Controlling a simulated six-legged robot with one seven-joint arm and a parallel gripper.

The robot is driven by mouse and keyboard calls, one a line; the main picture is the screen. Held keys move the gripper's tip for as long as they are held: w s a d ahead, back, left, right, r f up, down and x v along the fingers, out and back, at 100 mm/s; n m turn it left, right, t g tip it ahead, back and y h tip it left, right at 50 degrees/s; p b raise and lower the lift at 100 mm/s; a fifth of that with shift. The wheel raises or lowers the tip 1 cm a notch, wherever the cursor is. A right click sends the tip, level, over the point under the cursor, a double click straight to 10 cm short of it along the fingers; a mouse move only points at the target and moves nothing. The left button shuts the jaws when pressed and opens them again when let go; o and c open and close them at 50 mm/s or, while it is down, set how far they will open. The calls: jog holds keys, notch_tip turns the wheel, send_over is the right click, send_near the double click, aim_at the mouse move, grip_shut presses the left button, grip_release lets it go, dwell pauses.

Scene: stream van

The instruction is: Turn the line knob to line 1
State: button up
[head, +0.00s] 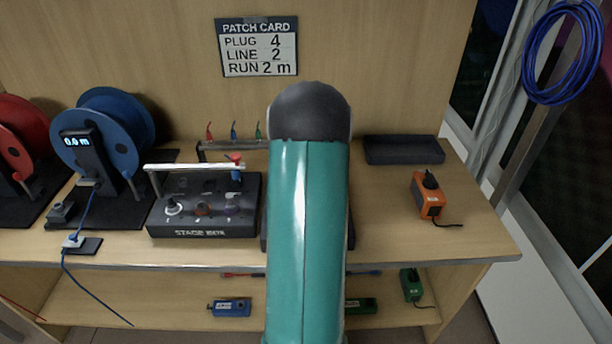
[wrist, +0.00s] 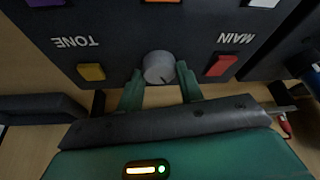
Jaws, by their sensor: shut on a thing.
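A round grey knob (wrist: 158,66) sits on a dark panel (wrist: 120,66) in the wrist view. A small dark mark shows on the knob's lower right edge. My gripper (wrist: 159,75) has its two green fingers on either side of the knob and is shut on it. The panel's words TONE and MAIN appear upside down. No line numbers can be read beside the knob. In the head view my teal arm hides the gripper and most of the device behind it. A patch card (head: 258,47) on the back wall reads plug 4, line 2, run 2 m.
A yellow button (wrist: 91,72) and a red button (wrist: 221,65) flank the knob. In the head view, a stage box (head: 205,231) and a blue cable reel (head: 128,130) stand left of my arm. An orange box (head: 427,207) and a black tray (head: 404,150) stand right.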

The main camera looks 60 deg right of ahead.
jog(key=n+y, duration=0.1)
jog(key=n, duration=0.2)
jog(key=n+t+y, duration=0.1)
jog(key=n, duration=0.1)
jog(key=shift+s+d+n, duration=0.15)
jog(key=shift+n, duration=0.25)
jog(key=shift+f, duration=0.1)
jog(key=o, duration=1)
jog(key=v, duration=1.4)
jog(key=shift+s+f, duration=0.1)
